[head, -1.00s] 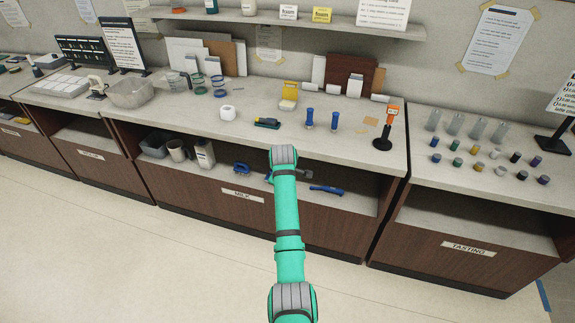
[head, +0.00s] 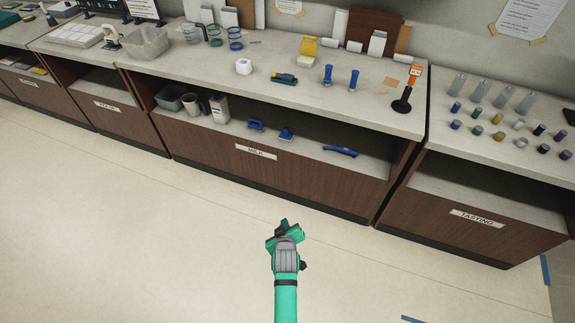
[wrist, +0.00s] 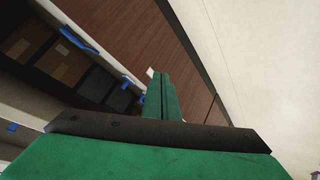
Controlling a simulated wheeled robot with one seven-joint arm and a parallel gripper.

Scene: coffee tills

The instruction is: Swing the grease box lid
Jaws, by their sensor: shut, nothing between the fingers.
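A small box with a raised yellow lid (head: 309,43) stands on the counter at the back of the MILK section; I take it to be the grease box. Its pale base (head: 306,58) sits in front of the lid, so the lid looks open. My gripper (head: 284,226) is out over the floor in front of the cabinet, well away from the box. In the wrist view my gripper's green fingers (wrist: 161,97) are together and empty. The box is not in the wrist view.
On the counter (head: 215,85) stand a white cube (head: 243,66), a green and dark tool (head: 284,78), two blue cylinders and an orange-topped stand (head: 408,92). Blue tools (head: 340,151) lie on the shelf below. The floor in front is clear.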

